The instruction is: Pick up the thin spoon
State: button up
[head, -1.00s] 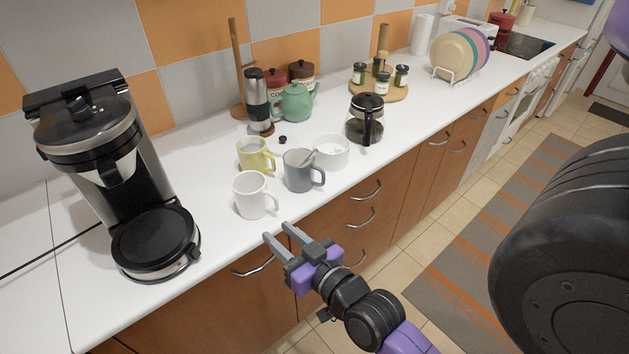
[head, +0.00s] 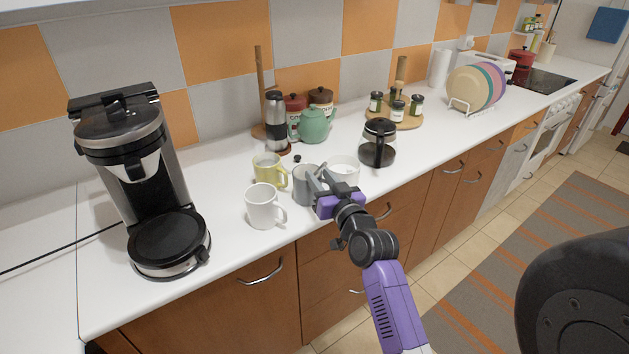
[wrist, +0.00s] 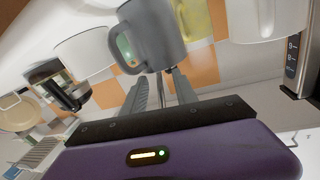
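The grey mug (head: 301,188) stands on the white counter among other cups, partly hidden by my gripper. A thin grey spoon handle (head: 322,160) seems to lean out of it to the upper right, hard to tell from the fingers. My gripper (head: 316,170) is open, its two fingers apart, at the front right of the mug near its rim. In the wrist view the grey mug (wrist: 152,35) is just beyond the open fingertips (wrist: 160,75).
A white mug (head: 262,206), a yellow mug (head: 268,171) and a white cup (head: 345,171) crowd around the grey mug. A glass coffee pot (head: 378,143) stands to the right, a green teapot (head: 314,124) behind, a coffee machine (head: 170,235) at left.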

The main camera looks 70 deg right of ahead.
jog(key=shift+p+x, duration=0.45)
jog(key=shift+x, duration=1.55)
grip_shut()
